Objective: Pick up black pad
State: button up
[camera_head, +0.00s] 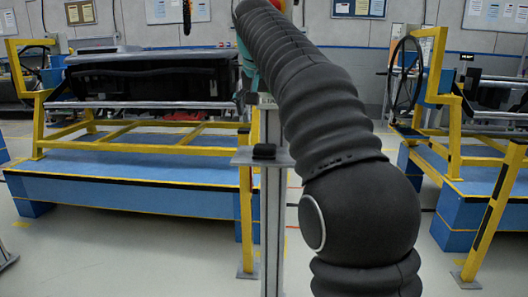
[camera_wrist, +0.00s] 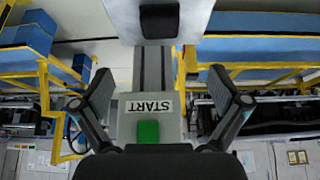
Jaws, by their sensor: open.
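The black pad (camera_head: 264,151) lies on a small grey plate (camera_head: 247,160) on a grey post in the head view. In the wrist view the black pad (camera_wrist: 159,21) is at the top centre, on the pale plate (camera_wrist: 122,15). In the head view my arm hides most of the gripper.
A post with a START label (camera_wrist: 152,106) and a green button (camera_wrist: 148,131) is in front of my gripper. A blue platform (camera_head: 130,190) with a yellow frame stands at left, another platform (camera_head: 460,205) at right. A yellow post (camera_head: 246,205) stands beside the grey one.

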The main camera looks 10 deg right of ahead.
aim_at(265, 146)
jog(key=b+x, duration=0.2)
jog(key=x, duration=1.1)
jog(key=shift+s+f+b, duration=0.1)
jog(key=shift+f+b, duration=0.2)
jog(key=c, duration=1.1)
